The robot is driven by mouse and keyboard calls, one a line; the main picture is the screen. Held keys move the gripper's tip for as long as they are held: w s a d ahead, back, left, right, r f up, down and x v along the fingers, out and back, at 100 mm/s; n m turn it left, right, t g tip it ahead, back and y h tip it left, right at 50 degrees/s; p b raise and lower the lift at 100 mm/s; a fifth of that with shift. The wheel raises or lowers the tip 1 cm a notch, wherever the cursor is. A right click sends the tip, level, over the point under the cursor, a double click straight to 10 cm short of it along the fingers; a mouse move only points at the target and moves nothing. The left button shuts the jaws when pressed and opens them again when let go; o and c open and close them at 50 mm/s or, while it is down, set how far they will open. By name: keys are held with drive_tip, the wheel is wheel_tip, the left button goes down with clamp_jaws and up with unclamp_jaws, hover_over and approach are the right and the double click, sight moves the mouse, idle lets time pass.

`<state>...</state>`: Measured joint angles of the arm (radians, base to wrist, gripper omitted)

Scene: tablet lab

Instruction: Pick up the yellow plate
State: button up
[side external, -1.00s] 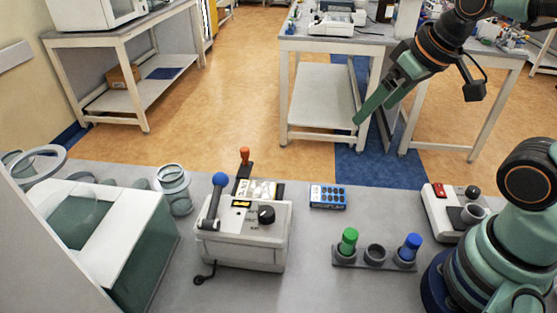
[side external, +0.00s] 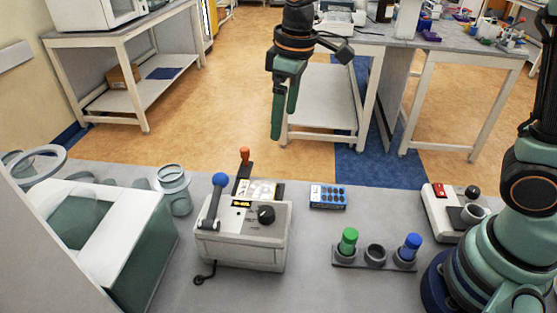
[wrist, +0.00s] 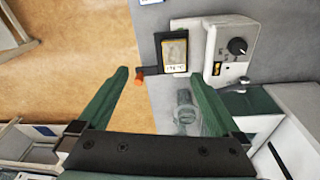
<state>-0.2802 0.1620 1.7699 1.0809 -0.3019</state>
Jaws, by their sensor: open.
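I cannot make out a clear yellow plate in either view. The nearest match is a flat dark-framed panel with a pale yellowish face (wrist: 175,52) in the wrist view, beside the white control box (wrist: 232,48). In the side view this panel (side external: 263,189) lies behind the control box (side external: 243,240), partly hidden by it. My gripper (side external: 284,124) hangs with its green fingers pointing down, above and behind the bench's far edge. It is open and empty. In the wrist view my gripper (wrist: 159,77) has its fingers spread wide, with the panel beyond the fingertips.
An orange-tipped lever (side external: 244,158) and a blue-knobbed lever (side external: 218,190) stand up at the control box. Glass jars (side external: 173,183) and a white-topped glass tank (side external: 120,235) are left. A blue block (side external: 328,196) and a vial rack (side external: 374,258) are right.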

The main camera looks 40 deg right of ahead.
sight(256, 190)
drive_tip(key=w+a+f, duration=0.1)
drive_tip(key=a+f, duration=0.1)
drive_tip(key=f, duration=0.4)
drive_tip(key=a+f+n+g, duration=0.1)
drive_tip(key=f, duration=0.4)
drive_tip(key=w+a+f+n, duration=0.1)
drive_tip(key=a+f, duration=0.1)
drive_tip(key=f, duration=0.4)
drive_tip(key=shift+w+a+f, duration=0.3)
drive_tip(key=shift+a, duration=0.05)
drive_tip(key=c, duration=1.3)
drive_tip(key=shift+r, duration=0.1)
